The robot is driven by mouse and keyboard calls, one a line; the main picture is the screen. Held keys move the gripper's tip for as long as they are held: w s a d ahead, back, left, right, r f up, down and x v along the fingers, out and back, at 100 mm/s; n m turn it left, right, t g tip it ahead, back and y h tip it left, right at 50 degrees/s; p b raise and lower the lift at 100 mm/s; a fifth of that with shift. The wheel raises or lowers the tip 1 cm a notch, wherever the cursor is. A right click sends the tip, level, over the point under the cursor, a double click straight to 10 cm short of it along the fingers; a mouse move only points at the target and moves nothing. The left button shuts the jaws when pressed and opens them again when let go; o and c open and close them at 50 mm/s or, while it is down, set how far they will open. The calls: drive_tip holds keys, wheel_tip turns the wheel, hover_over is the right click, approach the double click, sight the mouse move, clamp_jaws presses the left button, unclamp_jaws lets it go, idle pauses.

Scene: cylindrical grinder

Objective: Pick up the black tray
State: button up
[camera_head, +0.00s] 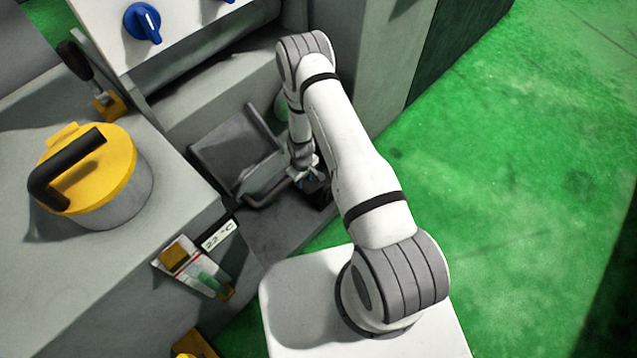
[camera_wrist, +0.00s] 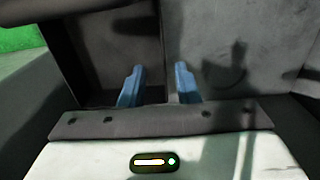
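The black tray (camera_head: 232,152) sits low in a recess of the grey machine in the head view, left of my gripper. It looks dark grey, with a raised wall on its right side and a bar handle (camera_head: 262,197) at its front. My gripper (camera_head: 308,178) is close to the right end of this handle; I cannot tell whether they touch. In the wrist view my gripper (camera_wrist: 160,86) shows two blue fingers apart, with a thin vertical edge seen between them and dark and grey panels behind. The fingertips are partly hidden by the arm in the head view.
A yellow-lidded pot (camera_head: 118,205) with a black handle stands on the grey ledge at left. A temperature label (camera_head: 219,235) is beside the recess. The machine wall (camera_head: 375,60) rises behind my arm. Green floor (camera_head: 500,180) is open on the right.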

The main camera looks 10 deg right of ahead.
drive_tip(key=f+b, duration=0.1)
drive_tip(key=f, duration=0.1)
drive_tip(key=f+b, duration=0.1)
drive_tip(key=f, duration=0.2)
drive_tip(key=f+b, duration=0.1)
drive_tip(key=f, duration=0.2)
drive_tip(key=shift+s+f, duration=0.2)
drive_tip(key=shift+s, duration=0.15)
clamp_jaws()
drive_tip(key=shift+r, duration=0.1)
